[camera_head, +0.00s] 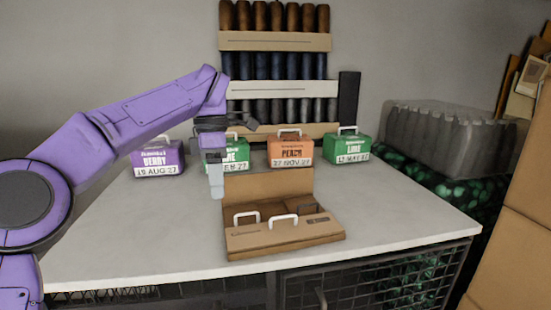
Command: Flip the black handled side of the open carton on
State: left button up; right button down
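The open brown carton (285,238) sits on the white counter towards its front edge. Its back panel (268,186) stands raised, and the inside looks dark and shadowed. Two handles show on the carton, a left one (246,216) and a right one (284,218); both look white, and I see no black handle. My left gripper (215,188) points down beside the left edge of the raised panel. I cannot tell whether it touches the panel, or whether its fingers are apart. My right gripper is out of view.
Behind stand small handled boxes: purple Berry (157,158), a green one (236,155) partly hidden by my arm, orange Peach (290,150) and green Lime (347,147). A bottle rack (275,41) is at the back. Wrapped bottles (440,138) stand right. The counter right of the carton is clear.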

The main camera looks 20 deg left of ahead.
aim_at(239, 188)
jog(key=i, duration=1.1)
